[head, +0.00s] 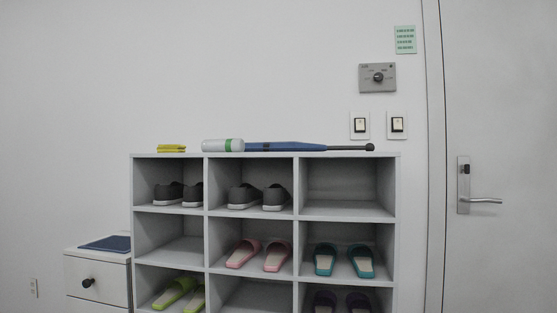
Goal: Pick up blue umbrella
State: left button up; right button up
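A folded blue umbrella (285,147) lies flat along the top of the grey shoe shelf (265,155). Its dark, thin shaft and knob-like end (369,147) point right, close to the shelf's right end. Its left end meets or lies behind a white cylinder with a green band (222,146); I cannot tell whether they touch. Neither of my grippers shows in the head view.
A yellow item (171,148) lies on the shelf top at the left. Shoes and slippers fill several compartments below. A low white cabinet (97,285) stands at the left, and a door with a handle (480,200) is at the right.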

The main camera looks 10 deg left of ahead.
aim_at(276, 146)
jog(key=i+j, duration=0.15)
jog(key=i+j+z, duration=0.2)
jog(key=z, duration=0.15)
jog(key=i+j+z, duration=0.15)
jog(key=z, duration=0.2)
jog(key=i+j+z, duration=0.1)
jog(key=j+z, duration=0.25)
